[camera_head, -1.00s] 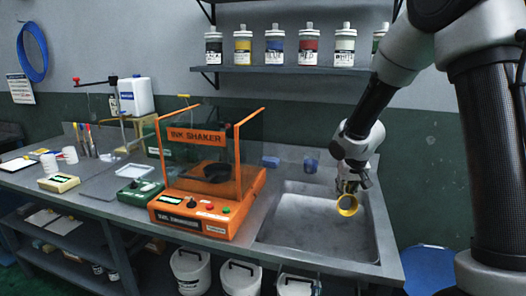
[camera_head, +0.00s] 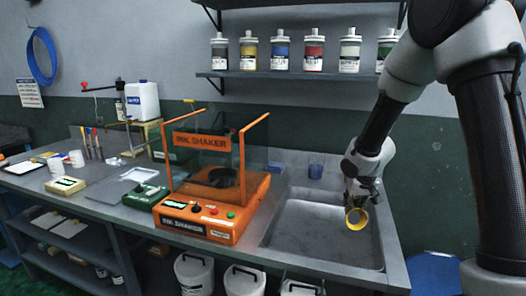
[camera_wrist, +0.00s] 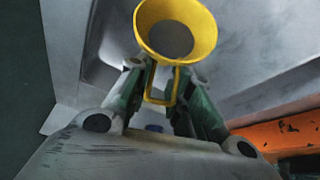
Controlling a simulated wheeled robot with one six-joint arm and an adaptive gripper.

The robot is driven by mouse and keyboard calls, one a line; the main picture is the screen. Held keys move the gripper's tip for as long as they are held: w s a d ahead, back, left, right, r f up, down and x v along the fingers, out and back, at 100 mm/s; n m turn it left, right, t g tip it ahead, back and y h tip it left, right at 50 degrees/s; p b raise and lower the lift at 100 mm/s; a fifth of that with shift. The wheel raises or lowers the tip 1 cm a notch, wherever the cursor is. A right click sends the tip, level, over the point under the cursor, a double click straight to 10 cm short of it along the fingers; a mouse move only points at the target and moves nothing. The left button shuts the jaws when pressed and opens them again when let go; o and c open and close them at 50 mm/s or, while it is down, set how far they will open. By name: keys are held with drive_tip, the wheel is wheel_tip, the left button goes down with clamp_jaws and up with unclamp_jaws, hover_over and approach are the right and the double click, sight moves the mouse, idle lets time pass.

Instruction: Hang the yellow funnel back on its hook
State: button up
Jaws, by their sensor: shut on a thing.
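The yellow funnel (camera_head: 357,219) is in my gripper (camera_head: 362,197), above the sink basin at the right end of the bench. I cannot make out the hook in either view.
The orange ink shaker (camera_head: 200,227) stands left of the sink (camera_head: 300,248). A wall shelf (camera_head: 290,74) with several ink bottles hangs above. White buckets (camera_head: 243,279) stand under the bench.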

drive_tip(key=shift+m, duration=0.4)
drive_tip(key=r, duration=0.1)
drive_tip(key=w+r, duration=0.1)
drive_tip(key=r, duration=0.2)
drive_tip(key=shift+w+a+r, duration=0.15)
drive_tip(key=shift+w+a, duration=0.15)
drive_tip(key=shift+n, duration=0.4)
drive_tip(key=f, duration=0.1)
drive_tip(key=s+f, duration=0.1)
drive_tip(key=f, duration=0.3)
drive_tip(key=shift+s+d+f, duration=0.1)
drive_tip(key=shift+s, duration=0.25)
drive_tip(key=shift+f, duration=0.1)
